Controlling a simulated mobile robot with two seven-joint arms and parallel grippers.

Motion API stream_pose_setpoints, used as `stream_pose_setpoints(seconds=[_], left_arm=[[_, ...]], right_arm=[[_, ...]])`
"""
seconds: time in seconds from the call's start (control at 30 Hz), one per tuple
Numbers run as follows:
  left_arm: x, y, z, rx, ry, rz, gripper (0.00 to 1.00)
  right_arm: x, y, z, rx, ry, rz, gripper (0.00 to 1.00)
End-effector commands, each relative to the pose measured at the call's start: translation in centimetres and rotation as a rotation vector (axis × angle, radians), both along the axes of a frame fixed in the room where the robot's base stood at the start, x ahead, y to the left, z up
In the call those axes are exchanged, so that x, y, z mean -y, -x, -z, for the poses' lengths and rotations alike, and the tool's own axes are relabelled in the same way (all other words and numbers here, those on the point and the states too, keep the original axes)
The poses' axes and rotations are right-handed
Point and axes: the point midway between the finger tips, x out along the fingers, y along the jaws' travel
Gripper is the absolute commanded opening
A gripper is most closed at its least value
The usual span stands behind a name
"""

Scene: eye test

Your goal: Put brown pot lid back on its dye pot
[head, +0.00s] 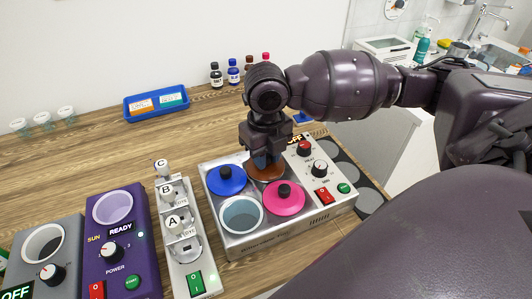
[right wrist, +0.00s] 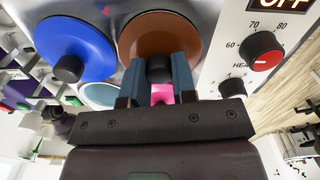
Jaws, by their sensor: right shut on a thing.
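The brown pot lid (head: 266,174) is at the back right pot place of the silver dye bath (head: 240,240); it also shows in the right wrist view (right wrist: 158,32). My right gripper (head: 262,160) points down over it, its blue-grey fingers shut on the lid's dark knob (right wrist: 159,69). I cannot tell whether the lid rests on a pot or hangs just above; the place under it is hidden. A blue lid (head: 226,183) and a pink lid (head: 284,203) sit beside it. The front left pot (head: 241,215) is open, with pale blue-grey inside. My left gripper is not in view.
The bath's control panel (head: 320,170) with knobs and buttons is to the right. A grey rack (head: 180,235) with lettered pieces and a purple device (head: 118,240) stand left. A blue tray (head: 156,103) and small bottles (head: 233,72) are behind.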

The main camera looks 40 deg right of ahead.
Motion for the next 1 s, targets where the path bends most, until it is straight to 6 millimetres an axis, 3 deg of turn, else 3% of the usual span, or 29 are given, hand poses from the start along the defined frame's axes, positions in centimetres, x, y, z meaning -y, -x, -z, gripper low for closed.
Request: stream_pose_setpoints(seconds=[0.23, 0.27, 0.43, 0.63, 0.73, 1.0], left_arm=[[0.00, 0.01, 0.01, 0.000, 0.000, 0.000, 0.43], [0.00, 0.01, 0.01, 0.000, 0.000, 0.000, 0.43], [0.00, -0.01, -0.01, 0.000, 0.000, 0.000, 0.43], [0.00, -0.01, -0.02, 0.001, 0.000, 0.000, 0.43], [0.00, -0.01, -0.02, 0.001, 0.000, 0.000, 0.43], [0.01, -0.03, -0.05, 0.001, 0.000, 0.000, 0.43]], right_arm=[[0.00, 0.01, 0.26, 0.000, 0.000, 0.000, 0.02], [0.00, 0.00, 0.24, 0.000, 0.000, 0.000, 0.30], [0.00, 0.00, 0.23, 0.000, 0.000, 0.000, 0.55], [0.00, 0.01, 0.23, 0.000, 0.000, 0.000, 0.56], [0.00, 0.01, 0.23, 0.000, 0.000, 0.000, 0.72], [0.00, 0.00, 0.20, 0.000, 0.000, 0.000, 0.72]])
